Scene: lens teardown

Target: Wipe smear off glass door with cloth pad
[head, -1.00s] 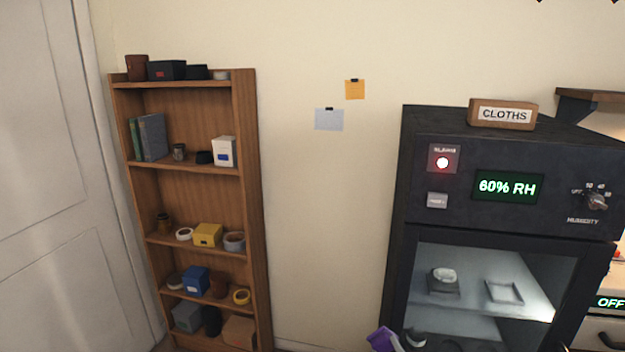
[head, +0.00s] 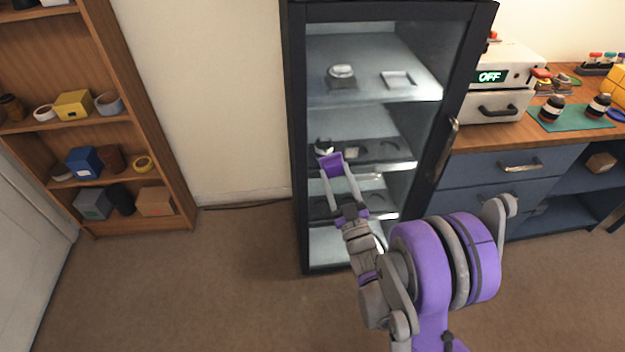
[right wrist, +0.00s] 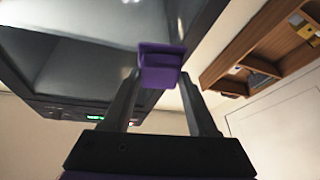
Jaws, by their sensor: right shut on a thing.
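My right gripper (head: 336,176) is shut on a small purple cloth pad (head: 331,162), in front of the glass door (head: 420,45) of the dark cabinet. In the head view the pad overlaps the left part of the glass at middle-shelf height. In the right wrist view the pad (right wrist: 160,66) sits between the two fingertips, close to the dark cabinet front. I cannot tell whether it touches the glass. I cannot make out a clear smear. The door looks closed, with its handle (head: 452,135) on the right. My left gripper is not in view.
Inside the cabinet, small items stand on lit shelves. A wooden shelf unit (head: 125,130) stands at the left. A blue-drawered workbench (head: 490,170) adjoins the cabinet's right side, with a device reading OFF (head: 490,77) on top. The brown floor (head: 230,280) before the cabinet is clear at left.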

